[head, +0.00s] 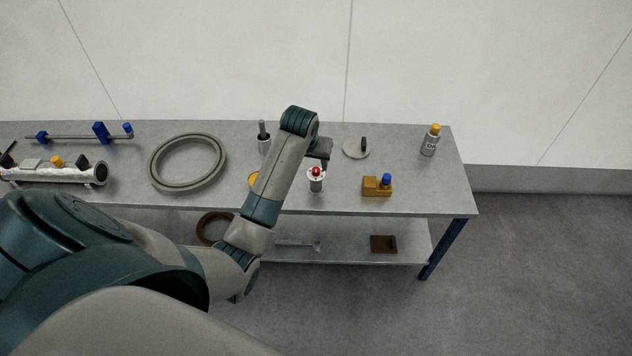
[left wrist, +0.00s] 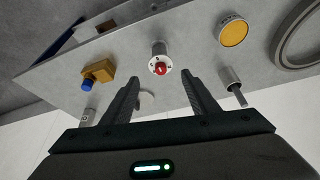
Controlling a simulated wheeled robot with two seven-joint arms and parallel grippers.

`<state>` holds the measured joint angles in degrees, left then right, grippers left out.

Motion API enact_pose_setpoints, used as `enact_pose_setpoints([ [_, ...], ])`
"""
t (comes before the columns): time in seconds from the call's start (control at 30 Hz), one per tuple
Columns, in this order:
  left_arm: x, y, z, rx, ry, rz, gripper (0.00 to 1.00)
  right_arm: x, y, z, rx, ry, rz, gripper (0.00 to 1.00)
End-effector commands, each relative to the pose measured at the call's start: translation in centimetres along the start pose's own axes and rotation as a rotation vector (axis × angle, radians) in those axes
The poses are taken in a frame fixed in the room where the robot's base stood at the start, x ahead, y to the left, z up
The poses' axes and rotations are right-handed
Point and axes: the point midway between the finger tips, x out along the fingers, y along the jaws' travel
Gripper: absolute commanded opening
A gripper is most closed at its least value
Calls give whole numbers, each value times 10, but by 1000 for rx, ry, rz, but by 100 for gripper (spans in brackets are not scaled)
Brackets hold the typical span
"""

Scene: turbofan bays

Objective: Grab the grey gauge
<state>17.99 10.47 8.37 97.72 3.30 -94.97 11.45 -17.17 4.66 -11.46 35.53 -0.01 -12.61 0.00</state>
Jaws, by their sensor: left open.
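A short grey cylinder (head: 317,186) with a pale, dark-marked face and a red knob stands upright on the bench; it looks most like the grey gauge. It also shows in the left wrist view (left wrist: 158,49), just beyond and between my fingertips. My left gripper (head: 322,154) is over the bench close to it, with nothing seen between its fingers. In the left wrist view my left gripper (left wrist: 161,76) has its two fingers spread apart. I cannot tell whether they touch the gauge. My right gripper is not in view.
Nearby on the bench (head: 420,185) are a grey cup with a rod (head: 264,146), a yellow disc (left wrist: 233,30), a pale disc with a dark handle (head: 355,150), an ochre block with a blue knob (head: 376,187) and a yellow-capped can (head: 430,144). A large grey ring (head: 157,165) lies left.

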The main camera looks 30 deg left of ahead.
Motion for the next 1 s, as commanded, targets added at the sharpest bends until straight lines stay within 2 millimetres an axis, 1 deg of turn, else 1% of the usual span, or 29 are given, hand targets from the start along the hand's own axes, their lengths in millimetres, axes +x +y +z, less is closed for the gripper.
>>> enact_pose_setpoints([
  [0.27,1,0,1,1,0,0,54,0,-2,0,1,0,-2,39],
  [0.37,6,0,1,2,-1,0,54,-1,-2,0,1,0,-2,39],
  [0.43,12,0,1,2,-2,0,54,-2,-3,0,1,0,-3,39],
  [0.57,29,0,2,2,-4,0,54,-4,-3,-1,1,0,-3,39],
  [1.0,98,0,1,2,-2,-1,54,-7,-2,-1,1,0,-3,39],
])
